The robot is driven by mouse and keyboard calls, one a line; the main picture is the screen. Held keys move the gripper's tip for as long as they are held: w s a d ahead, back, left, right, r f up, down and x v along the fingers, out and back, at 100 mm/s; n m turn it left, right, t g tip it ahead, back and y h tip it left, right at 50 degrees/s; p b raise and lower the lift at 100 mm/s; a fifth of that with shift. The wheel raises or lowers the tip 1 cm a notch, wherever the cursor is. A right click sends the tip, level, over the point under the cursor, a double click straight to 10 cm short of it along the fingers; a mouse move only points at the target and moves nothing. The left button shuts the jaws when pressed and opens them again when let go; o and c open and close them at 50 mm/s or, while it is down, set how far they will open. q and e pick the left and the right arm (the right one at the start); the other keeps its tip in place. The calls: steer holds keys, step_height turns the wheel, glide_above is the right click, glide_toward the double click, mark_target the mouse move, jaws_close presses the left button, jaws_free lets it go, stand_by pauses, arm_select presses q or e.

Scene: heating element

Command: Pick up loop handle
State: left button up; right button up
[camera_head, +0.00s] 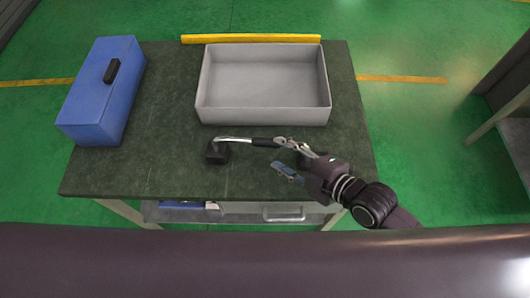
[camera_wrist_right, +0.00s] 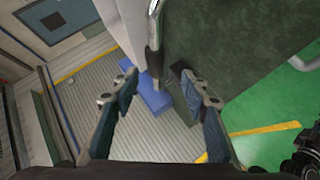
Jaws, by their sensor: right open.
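The loop handle (camera_head: 235,139) lies on the dark table, with a bright metal rod, a black grip at its right end and a black block at its left end. In the right wrist view its rod (camera_wrist_right: 154,25) and black grip show at the top centre. My right gripper (camera_head: 287,158) is open at the grip's right end, its upper finger overlapping that end in the head view. In the right wrist view the two fingers (camera_wrist_right: 160,78) stand apart with nothing clearly held between them. Whether they touch the handle I cannot tell. My left gripper is not in view.
An empty grey tray (camera_head: 202,98) stands behind the handle. A blue box (camera_head: 97,100) with a black handle stands at the table's left. A yellow bar (camera_head: 250,38) lies along the back edge. The front left of the table (camera_head: 130,175) is clear.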

mark_target(270, 144)
steer(key=shift+w+a+r+n, duration=0.15)
steer(key=shift+w+n, duration=0.15)
steer(key=shift+n, duration=0.1)
steer(key=shift+p+x, duration=0.3)
steer(key=shift+x, duration=0.55)
steer(key=p+x, duration=0.1)
steer(key=x, duration=0.3)
steer(key=shift+w+p, duration=0.3)
steer(key=shift+w, duration=0.05)
steer(key=shift+w+a+f, duration=0.35)
steer(key=shift+a+f, duration=0.05)
jaws_close()
steer(key=shift+r, duration=0.15)
